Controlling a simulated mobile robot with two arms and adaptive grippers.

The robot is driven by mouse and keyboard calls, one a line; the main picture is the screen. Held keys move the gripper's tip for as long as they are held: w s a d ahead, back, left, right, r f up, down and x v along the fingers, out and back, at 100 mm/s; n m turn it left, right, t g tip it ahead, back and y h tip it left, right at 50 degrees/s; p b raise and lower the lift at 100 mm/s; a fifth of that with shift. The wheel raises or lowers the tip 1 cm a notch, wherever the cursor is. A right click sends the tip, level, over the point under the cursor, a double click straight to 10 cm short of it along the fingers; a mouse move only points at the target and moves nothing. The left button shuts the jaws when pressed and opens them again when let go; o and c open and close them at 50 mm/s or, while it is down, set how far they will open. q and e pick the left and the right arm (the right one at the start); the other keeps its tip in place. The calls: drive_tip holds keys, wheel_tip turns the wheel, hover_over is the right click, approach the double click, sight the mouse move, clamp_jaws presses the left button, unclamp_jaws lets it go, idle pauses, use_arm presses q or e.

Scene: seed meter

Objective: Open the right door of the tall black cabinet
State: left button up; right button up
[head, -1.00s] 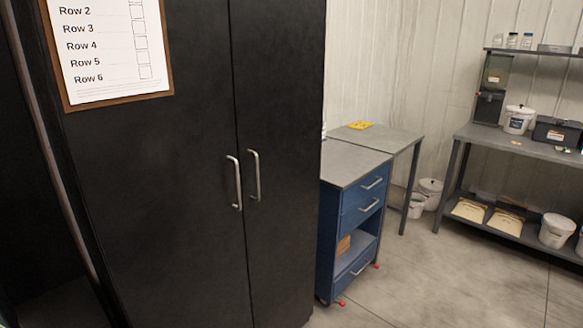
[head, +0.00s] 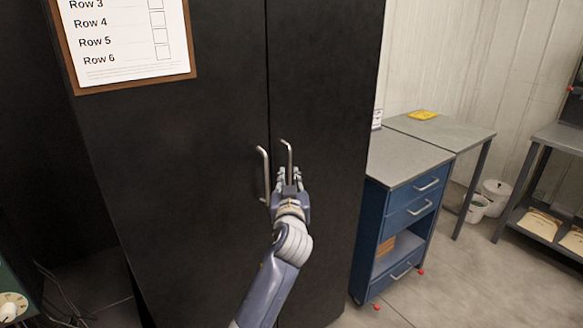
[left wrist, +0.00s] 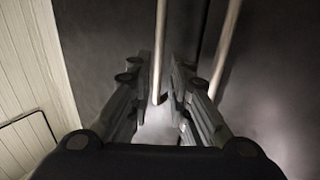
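The tall black cabinet (head: 180,170) has two closed doors, each with a vertical silver handle beside the middle seam. My left gripper (head: 289,176) is at the handle (head: 289,150) of the right door (head: 328,100). In the left wrist view my left gripper (left wrist: 160,85) has its fingers apart, with the right door's handle (left wrist: 158,50) running between them. I see no clear contact of the fingers on it. The left door's handle (head: 264,170) is just to the left, outside the fingers; it also shows in the left wrist view (left wrist: 228,45). My right gripper is not in view.
A blue drawer cart (head: 400,215) stands close to the cabinet's right side. Behind it is a grey table (head: 440,128) with a yellow item (head: 422,115). White buckets (head: 494,195) and a shelf unit (head: 560,137) are further right. Open floor (head: 450,290) lies in front of them.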

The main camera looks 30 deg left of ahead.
sight(289, 171)
use_arm(q)
drive_tip(key=x, duration=0.6)
drive_tip(key=shift+d+p, duration=0.1)
drive_tip(key=shift+p, duration=0.3)
clamp_jaws()
drive_tip(key=shift+f, duration=0.1)
